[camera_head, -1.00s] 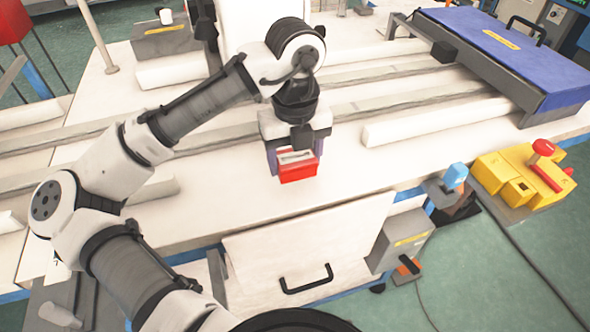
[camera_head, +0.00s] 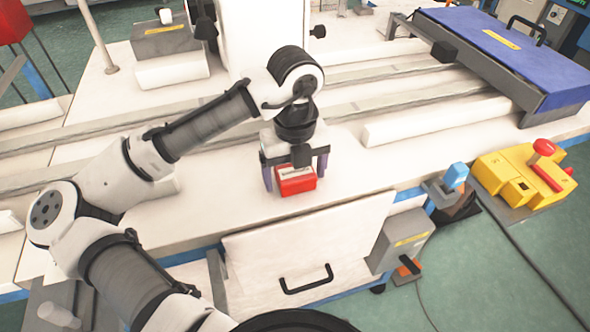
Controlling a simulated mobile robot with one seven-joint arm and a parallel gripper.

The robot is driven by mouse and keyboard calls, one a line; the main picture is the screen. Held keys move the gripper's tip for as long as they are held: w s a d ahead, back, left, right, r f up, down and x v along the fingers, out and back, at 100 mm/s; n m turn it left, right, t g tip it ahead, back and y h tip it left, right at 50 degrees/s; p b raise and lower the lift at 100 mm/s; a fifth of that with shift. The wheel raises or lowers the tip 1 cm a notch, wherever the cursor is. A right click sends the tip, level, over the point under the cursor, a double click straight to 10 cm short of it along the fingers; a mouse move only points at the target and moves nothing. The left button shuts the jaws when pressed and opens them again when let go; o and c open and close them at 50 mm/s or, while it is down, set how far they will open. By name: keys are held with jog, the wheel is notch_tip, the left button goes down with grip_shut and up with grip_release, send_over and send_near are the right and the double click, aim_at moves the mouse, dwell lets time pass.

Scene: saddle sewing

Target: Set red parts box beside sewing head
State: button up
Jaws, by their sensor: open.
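The red parts box (camera_head: 296,185) has a pale label on top and sits near the front edge of the white table. My gripper (camera_head: 295,178) is open, pointing down, with its two fingers on the left and right of the box. The fingers look apart from the box sides, and the wrist hides part of its back. The sewing head (camera_head: 250,40) appears to be the white upright body at the table's back, partly cut off by the top edge and partly behind my arm.
White rolls lie at the right (camera_head: 437,120) and back left (camera_head: 172,71). A blue-topped unit (camera_head: 505,45) stands back right. A grey box (camera_head: 402,238) hangs at the table's front, and a yellow control box (camera_head: 520,180) is at the right. Table surface right of the box is clear.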

jog(key=shift+r, duration=0.1)
notch_tip(320, 180, up, 12)
dwell(0.5)
dwell(2.1)
